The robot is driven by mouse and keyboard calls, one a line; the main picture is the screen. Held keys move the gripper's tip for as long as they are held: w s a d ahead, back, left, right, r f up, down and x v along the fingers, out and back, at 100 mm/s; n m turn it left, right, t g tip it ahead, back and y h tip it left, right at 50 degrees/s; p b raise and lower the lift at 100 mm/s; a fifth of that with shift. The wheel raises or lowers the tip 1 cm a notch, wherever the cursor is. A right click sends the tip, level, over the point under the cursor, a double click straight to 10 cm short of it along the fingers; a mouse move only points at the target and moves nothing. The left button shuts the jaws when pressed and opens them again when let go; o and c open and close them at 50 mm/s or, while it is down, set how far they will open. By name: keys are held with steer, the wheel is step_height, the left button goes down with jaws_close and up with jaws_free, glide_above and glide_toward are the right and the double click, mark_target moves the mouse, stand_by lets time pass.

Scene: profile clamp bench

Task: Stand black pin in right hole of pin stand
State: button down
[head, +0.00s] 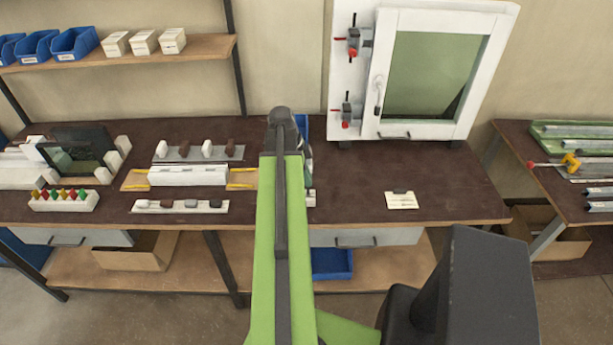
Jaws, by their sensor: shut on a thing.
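I see no black pin that I can make out in the head view. The pin stand is not clearly visible. A small pale block edge (310,198) shows just right of my green arm, on the bench front; I cannot tell whether it belongs to the stand. My arm reaches over the bench and covers its middle. My gripper is hidden behind the arm, so its jaws and anything in them do not show.
The dark bench top (350,190) is mostly clear right of my arm, with a white card (400,200) there. A white framed window (430,75) stands behind. Left are a white profile (188,175), a knob strip (180,206) and a coloured-wedge block (63,200).

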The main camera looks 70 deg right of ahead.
steer(key=shift+f, duration=0.1)
steer(key=shift+f+b, duration=1.65)
steer(key=shift+b, duration=0.1)
steer(key=c, duration=1.3)
jaws_free()
steer(key=shift+o, duration=0.2)
steer(key=shift+r, duration=0.15)
step_height(320, 180, up, 8)
steer(key=p, duration=0.8)
